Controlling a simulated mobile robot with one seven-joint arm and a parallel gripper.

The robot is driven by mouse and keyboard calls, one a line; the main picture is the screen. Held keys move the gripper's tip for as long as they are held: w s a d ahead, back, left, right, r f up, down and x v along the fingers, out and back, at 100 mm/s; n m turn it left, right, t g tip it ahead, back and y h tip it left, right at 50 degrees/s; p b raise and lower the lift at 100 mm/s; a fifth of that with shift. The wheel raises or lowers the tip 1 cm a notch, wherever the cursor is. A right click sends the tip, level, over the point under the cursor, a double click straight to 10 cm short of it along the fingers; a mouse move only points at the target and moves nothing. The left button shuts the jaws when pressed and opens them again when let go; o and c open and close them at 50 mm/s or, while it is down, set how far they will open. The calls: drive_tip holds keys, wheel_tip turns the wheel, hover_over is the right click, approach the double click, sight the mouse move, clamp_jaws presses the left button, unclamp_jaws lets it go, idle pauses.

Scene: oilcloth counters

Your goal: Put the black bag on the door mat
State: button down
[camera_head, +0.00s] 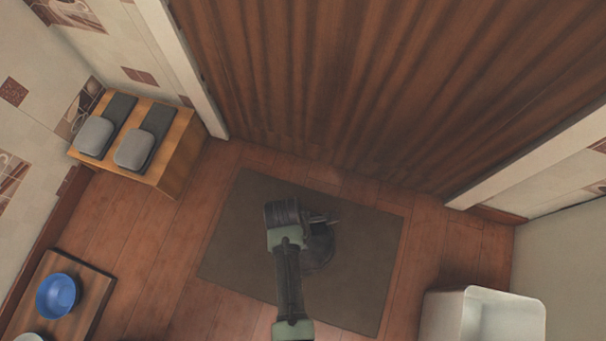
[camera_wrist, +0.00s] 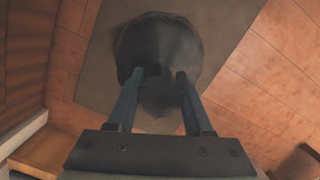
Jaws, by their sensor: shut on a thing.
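The black bag (camera_wrist: 160,45) is a dark rounded shape in the wrist view, between and beyond the fingertips of my gripper (camera_wrist: 158,75). My gripper is shut on the bag's near part. In the head view the bag (camera_head: 319,248) shows partly beside my gripper (camera_head: 325,222), which hides the rest. The door mat (camera_head: 365,265) is a dark grey-brown rectangle on the wooden floor. The bag and gripper are over the middle of the mat. I cannot tell whether the bag touches it. The mat also shows behind the bag in the wrist view (camera_wrist: 98,70).
A brown corrugated door or curtain (camera_head: 380,90) stands beyond the mat. A wooden bench with grey slippers (camera_head: 134,148) is at left. A blue bowl (camera_head: 57,296) sits on a wooden board at lower left. A white bin (camera_head: 485,318) stands at lower right.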

drive_tip(key=shift+f+b, duration=0.7)
drive_tip(key=shift+f, duration=0.85)
drive_tip(key=shift+c, duration=1.5)
unclamp_jaws()
